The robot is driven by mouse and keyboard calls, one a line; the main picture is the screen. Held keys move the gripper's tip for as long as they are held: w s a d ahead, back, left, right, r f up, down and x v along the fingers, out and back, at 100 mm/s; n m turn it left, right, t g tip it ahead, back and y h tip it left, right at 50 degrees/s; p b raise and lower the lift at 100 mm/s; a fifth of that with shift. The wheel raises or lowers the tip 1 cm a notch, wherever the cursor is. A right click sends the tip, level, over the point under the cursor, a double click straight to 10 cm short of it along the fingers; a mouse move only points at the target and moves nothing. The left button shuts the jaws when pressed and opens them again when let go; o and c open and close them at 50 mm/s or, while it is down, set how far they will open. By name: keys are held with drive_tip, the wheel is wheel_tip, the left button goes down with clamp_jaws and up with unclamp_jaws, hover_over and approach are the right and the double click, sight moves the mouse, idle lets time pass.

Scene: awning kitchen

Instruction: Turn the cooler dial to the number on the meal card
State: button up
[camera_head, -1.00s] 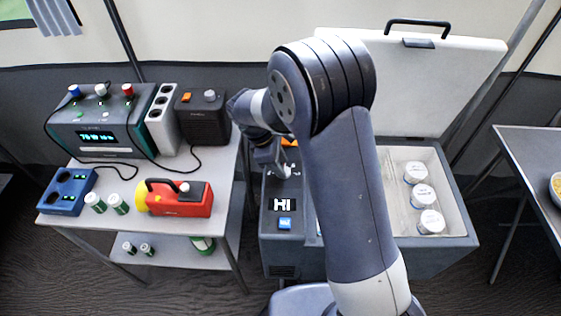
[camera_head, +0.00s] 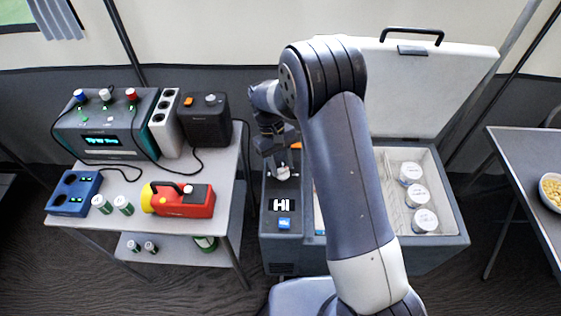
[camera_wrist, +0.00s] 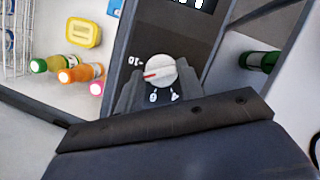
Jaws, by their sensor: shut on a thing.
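The cooler (camera_head: 276,246) stands in the middle of the head view with its lid (camera_head: 425,88) raised. Its panel has a display (camera_head: 281,205) reading "HI". In the wrist view the round, pale dial (camera_wrist: 161,72) carries a red pointer line, which points left, near a mark that looks like "10". Other marks around it are partly hidden or hard to read. My gripper (camera_wrist: 160,88) is shut on the dial, one finger on each side. In the head view my gripper (camera_head: 275,158) is over the panel's far part. I cannot make out a meal card.
White-lidded tubs (camera_head: 414,194) sit in the cooler's open bay. Left, a shelf table (camera_head: 160,232) holds a teal device (camera_head: 103,122), a black box (camera_head: 206,122), a red-yellow lamp (camera_head: 180,200) and a blue charger (camera_head: 73,193). Bottles (camera_wrist: 68,75) lie inside the cooler.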

drive_tip(key=m, duration=0.2)
drive_tip(key=m+y, duration=0.1)
drive_tip(key=m, duration=0.1)
drive_tip(key=m+y, duration=0.1)
drive_tip(key=m, duration=0.1)
drive_tip(key=shift+w+d+m+p, duration=0.1)
drive_tip(key=shift+d+m+p, duration=0.15)
drive_tip(key=shift+m+p, duration=0.05)
drive_tip(key=shift+y, duration=0.3)
drive_tip(key=o, duration=1)
drive_tip(key=v, duration=1.1)
drive_tip(key=shift+w+f, duration=0.1)
drive_tip(key=shift+w, duration=0.05)
drive_tip(key=shift+f+g, duration=0.1)
drive_tip(key=shift+g, duration=0.2)
drive_tip(key=x, duration=1.1)
